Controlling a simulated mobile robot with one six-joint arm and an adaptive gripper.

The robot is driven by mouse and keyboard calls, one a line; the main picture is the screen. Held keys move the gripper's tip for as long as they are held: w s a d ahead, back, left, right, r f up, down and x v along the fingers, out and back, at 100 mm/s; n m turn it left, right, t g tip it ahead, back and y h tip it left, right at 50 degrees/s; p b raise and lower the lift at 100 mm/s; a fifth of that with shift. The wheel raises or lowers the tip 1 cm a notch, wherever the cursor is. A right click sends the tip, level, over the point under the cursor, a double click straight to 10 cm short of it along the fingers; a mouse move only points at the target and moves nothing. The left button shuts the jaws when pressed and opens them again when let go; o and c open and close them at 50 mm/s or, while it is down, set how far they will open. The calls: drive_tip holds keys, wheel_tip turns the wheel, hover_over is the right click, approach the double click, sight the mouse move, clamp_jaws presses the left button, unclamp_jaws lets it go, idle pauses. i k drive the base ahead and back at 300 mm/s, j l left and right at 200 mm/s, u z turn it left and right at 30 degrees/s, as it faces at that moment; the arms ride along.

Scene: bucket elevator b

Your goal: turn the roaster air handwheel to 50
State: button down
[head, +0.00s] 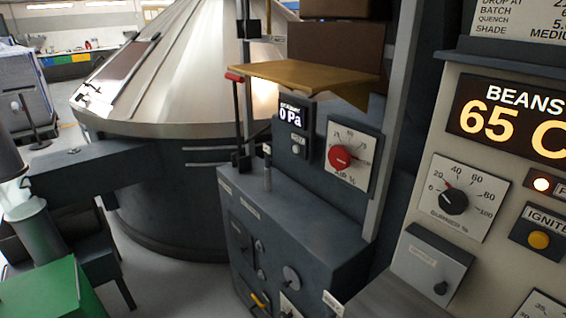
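The roaster air handwheel is a red round knob (340,158) on a square white dial plate (361,180) marked "AIR %". It sits on the dark grey panel near the middle of the head view. Some scale numbers show around its upper rim, but they are small and partly covered, and I cannot tell its exact setting. A small display (291,117) to its left reads 0 Pa. My gripper is not in view, and nothing is touching the red knob.
A tan shelf (300,75) juts out above the air dial. A grey upright post (391,120) stands just right of it. A burner dial (454,201) and a "BEANS 65 C" display (510,122) are on the right panel. A dark cabinet (310,235) stands below.

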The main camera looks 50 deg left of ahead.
sight(338, 158)
drive_tip(key=u, duration=1.6)
drive_tip(key=i+j, duration=0.2)
drive_tip(key=i+j+z, duration=0.3)
drive_tip(key=j, duration=0.35)
drive_tip(key=i+j+z, duration=0.2)
drive_tip(key=j, duration=0.15)
drive_tip(key=i+j+z, duration=0.15)
drive_tip(key=j, duration=0.2)
